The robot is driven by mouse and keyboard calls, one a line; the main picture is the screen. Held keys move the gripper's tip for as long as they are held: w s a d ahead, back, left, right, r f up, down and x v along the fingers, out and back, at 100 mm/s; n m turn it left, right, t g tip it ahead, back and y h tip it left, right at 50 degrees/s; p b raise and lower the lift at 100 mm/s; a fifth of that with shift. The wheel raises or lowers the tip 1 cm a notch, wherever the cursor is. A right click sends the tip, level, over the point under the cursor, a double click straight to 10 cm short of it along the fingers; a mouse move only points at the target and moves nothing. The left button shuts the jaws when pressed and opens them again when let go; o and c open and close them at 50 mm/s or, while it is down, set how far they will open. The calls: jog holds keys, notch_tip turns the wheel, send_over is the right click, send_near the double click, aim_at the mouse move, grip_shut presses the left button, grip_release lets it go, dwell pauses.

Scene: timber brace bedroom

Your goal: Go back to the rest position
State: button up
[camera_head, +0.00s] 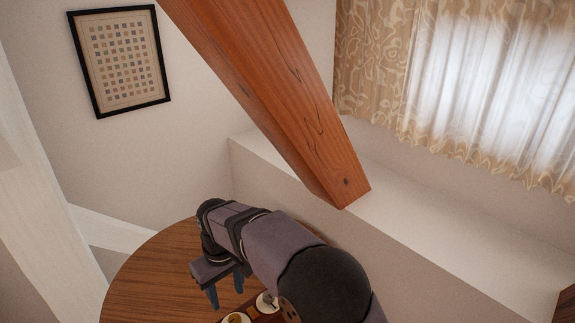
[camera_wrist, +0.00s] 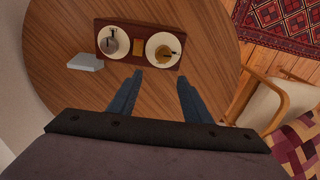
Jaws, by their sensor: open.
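My gripper (camera_head: 227,290) hangs above the round wooden table (camera_head: 150,285) at the lower middle of the head view, with its fingers pointing down. In the wrist view my gripper (camera_wrist: 157,92) is open, with two blue fingers wide apart and nothing between them. A dark red-brown tray (camera_wrist: 126,70) lies on the table beyond the fingertips. On the tray are two round pale dishes, the left dish (camera_wrist: 101,42) with a greyish item and the right dish (camera_wrist: 150,46) with a brownish item. My arm partly hides the tray in the head view.
A thick timber brace (camera_head: 290,100) slants down near my arm to a white ledge (camera_head: 420,215). A pale block (camera_wrist: 86,62) lies left of the tray. A wooden chair (camera_wrist: 265,100) stands at the right of the table. A framed picture (camera_head: 120,60) hangs on the wall.

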jog(key=s+d+f+m+g+h, duration=0.1)
jog(key=s+d+f+m+g, duration=0.1)
jog(key=s+d+f, duration=0.8)
jog(key=s+d+r+m, duration=0.2)
jog(key=s+d, duration=0.3)
jog(key=d, duration=0.3)
jog(key=s+d+r+m, duration=0.15)
jog(key=s+d, duration=0.25)
jog(key=d, duration=0.4)
jog(key=w+d+r+m+t, duration=0.1)
jog(key=w+d+r+m, duration=0.1)
jog(key=d, duration=0.4)
jog(key=shift+d+r+m, duration=0.4)
jog(key=shift+r+m, duration=0.45)
jog(key=shift+r, duration=0.1)
